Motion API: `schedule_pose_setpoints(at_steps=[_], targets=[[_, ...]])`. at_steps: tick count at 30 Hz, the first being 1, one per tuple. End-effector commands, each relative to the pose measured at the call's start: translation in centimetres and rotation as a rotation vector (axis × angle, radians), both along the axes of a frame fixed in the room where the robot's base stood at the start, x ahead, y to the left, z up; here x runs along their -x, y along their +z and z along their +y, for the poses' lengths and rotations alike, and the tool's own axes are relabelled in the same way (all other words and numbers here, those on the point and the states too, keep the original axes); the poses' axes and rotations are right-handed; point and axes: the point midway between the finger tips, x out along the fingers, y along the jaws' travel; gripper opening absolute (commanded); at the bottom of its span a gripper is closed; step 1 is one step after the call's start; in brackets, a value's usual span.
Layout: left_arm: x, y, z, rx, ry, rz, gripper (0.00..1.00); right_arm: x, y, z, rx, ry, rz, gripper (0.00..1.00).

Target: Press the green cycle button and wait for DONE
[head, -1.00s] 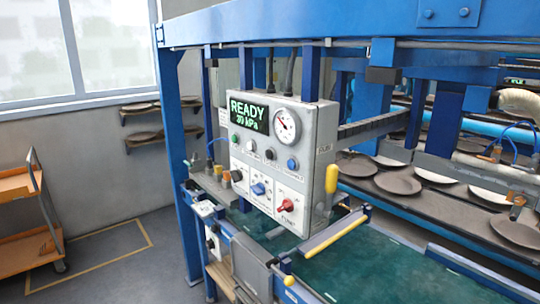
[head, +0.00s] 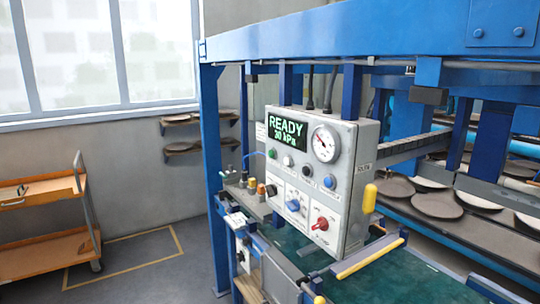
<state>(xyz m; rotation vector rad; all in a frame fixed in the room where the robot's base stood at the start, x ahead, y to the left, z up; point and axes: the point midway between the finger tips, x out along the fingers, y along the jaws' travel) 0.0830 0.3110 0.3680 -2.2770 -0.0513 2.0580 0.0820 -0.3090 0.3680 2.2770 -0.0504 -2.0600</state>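A grey control box (head: 343,205) hangs on the blue machine frame in the middle of the head view. Its dark display (head: 287,133) reads READY and 30 kPa in green. The green button (head: 272,153) is small and round, just below the left part of the display. To its right are a white button (head: 288,160), a dark button (head: 308,170) and a blue button (head: 329,181). A round gauge (head: 326,144) sits right of the display. Neither of my grippers shows in the head view.
Below the buttons are a blue knob (head: 293,205) and a red knob (head: 320,224). A yellow handle (head: 369,198) sticks out at the box's right side. A yellow bar (head: 370,258) lies in front. An orange cart (head: 40,191) stands at the left, with open floor between.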

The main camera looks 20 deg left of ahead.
Motion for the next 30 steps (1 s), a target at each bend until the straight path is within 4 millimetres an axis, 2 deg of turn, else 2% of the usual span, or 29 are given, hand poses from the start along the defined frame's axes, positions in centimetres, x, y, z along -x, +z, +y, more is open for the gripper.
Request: schedule_pose_setpoints(at_steps=[1, 6, 30], targets=[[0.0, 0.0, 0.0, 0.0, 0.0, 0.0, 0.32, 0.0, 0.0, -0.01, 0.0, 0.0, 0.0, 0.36], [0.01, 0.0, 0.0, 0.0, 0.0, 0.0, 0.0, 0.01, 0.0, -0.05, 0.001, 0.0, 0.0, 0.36], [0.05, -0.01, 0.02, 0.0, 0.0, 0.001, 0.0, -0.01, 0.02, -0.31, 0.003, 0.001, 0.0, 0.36]])
